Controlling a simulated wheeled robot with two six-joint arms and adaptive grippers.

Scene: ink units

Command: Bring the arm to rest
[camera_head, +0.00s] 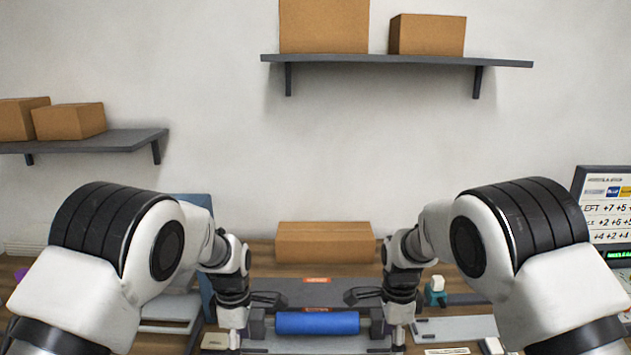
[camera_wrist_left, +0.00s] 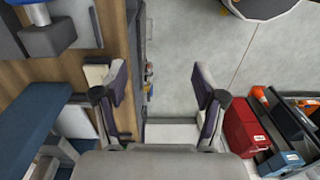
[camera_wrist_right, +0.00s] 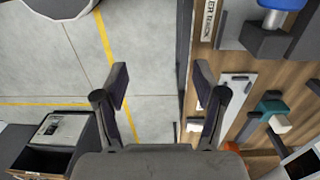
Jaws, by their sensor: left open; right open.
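Both my arms are bent and held in front of my body, reaching in from the sides of the head view. My left gripper (camera_wrist_left: 160,78) is open and empty in the left wrist view, its fingers above the table edge and floor. My right gripper (camera_wrist_right: 161,78) is open and empty in the right wrist view, also above the floor and table edge. Between the arms a blue roller (camera_head: 317,323) lies across a dark grey stand. Its blue end also shows in the left wrist view (camera_wrist_left: 50,38) and the right wrist view (camera_wrist_right: 282,4), apart from the fingers.
A cardboard box (camera_head: 325,242) stands at the back of the wooden table. Wall shelves (camera_head: 400,60) hold more boxes. A board with writing (camera_head: 606,210) stands at the right.

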